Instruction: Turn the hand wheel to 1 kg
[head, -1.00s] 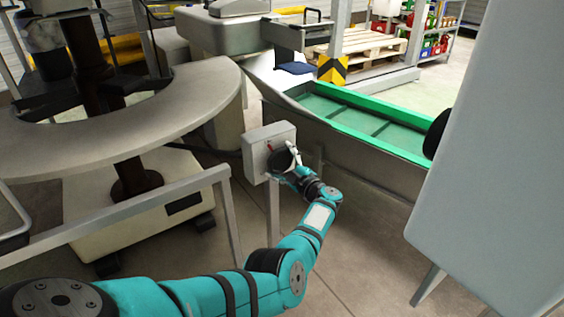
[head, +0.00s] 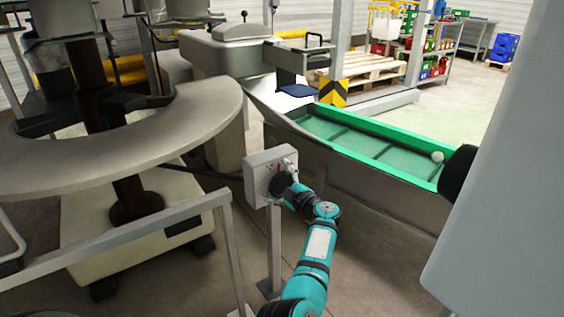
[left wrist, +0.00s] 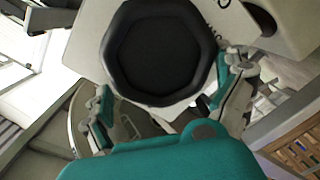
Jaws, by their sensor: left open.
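The hand wheel (left wrist: 158,50) is a black, many-sided knob on a light grey box and fills the upper middle of the left wrist view. In the head view the box (head: 256,184) stands on a post, and the dark wheel is mostly hidden by my gripper. My left gripper (head: 287,184) is at the box's front. In the left wrist view its teal-padded fingers (left wrist: 167,97) are spread, one at each side of the wheel's lower part, with gaps to it. Dark print beside the wheel is cut off and unreadable. My right gripper is not in view.
A grey rail (head: 120,236) runs at the left, close to the box. A curved grey table (head: 190,120) stands behind it. A conveyor with a green edge (head: 385,134) runs behind the box, with a white ball (head: 437,157) on it. A large grey panel (head: 505,190) blocks the right.

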